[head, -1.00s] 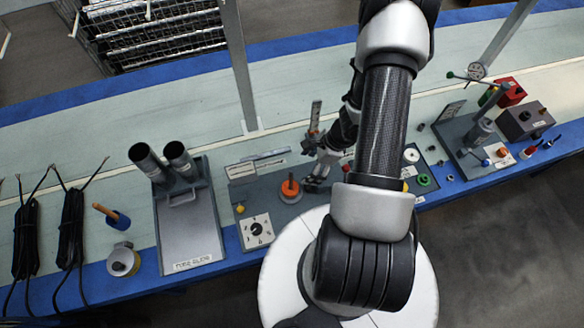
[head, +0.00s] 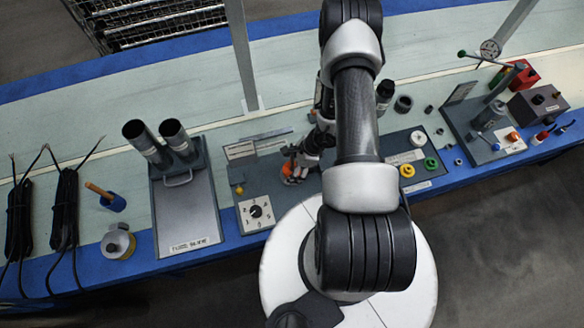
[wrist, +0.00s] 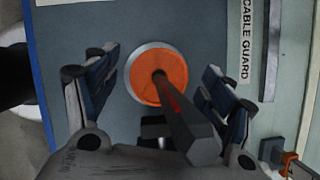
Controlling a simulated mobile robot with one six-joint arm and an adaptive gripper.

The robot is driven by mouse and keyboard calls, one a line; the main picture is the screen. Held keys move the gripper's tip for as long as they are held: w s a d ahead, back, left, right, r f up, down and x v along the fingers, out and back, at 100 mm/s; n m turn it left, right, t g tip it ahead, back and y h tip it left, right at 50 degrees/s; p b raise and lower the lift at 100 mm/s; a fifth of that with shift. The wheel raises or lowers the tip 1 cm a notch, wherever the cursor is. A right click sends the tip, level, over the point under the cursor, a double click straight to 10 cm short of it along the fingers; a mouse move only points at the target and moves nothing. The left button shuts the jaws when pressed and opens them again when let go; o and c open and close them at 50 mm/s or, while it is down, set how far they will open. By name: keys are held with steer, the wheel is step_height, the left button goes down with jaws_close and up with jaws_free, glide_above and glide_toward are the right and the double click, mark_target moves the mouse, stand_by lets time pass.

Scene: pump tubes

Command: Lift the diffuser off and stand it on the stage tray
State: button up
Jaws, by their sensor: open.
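An orange disc with a grey rim, which I take to be the diffuser (wrist: 150,88), sits on a dark grey fixture plate (wrist: 72,35). A dark post with a hexagonal end (wrist: 190,136) rises from its middle toward the wrist camera. In the head view the orange disc (head: 287,169) is partly hidden by my gripper (head: 299,168). In the wrist view my gripper (wrist: 160,68) is open, with one finger on each side of the disc and gaps visible. A dark tray (head: 433,153) with green, yellow and white round parts stands to the right; it may be the stage tray.
A dial plate (head: 256,213) lies in front of the fixture. Left of it stands a board with two upright tubes (head: 175,138). Dark cylinders (head: 403,104) stand near the right tray. A "CABLE GUARD" label (wrist: 246,42) runs along the fixture edge.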

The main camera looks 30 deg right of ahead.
steer(key=shift+w+a+f, duration=0.1)
steer(key=shift+f, duration=0.2)
steer(key=shift+c, duration=0.2)
steer(key=c, duration=1.4)
steer(key=shift+r, duration=0.65)
stand_by(0.4)
steer(key=shift+r+p, duration=5.15)
steer(key=shift+r, duration=3.2)
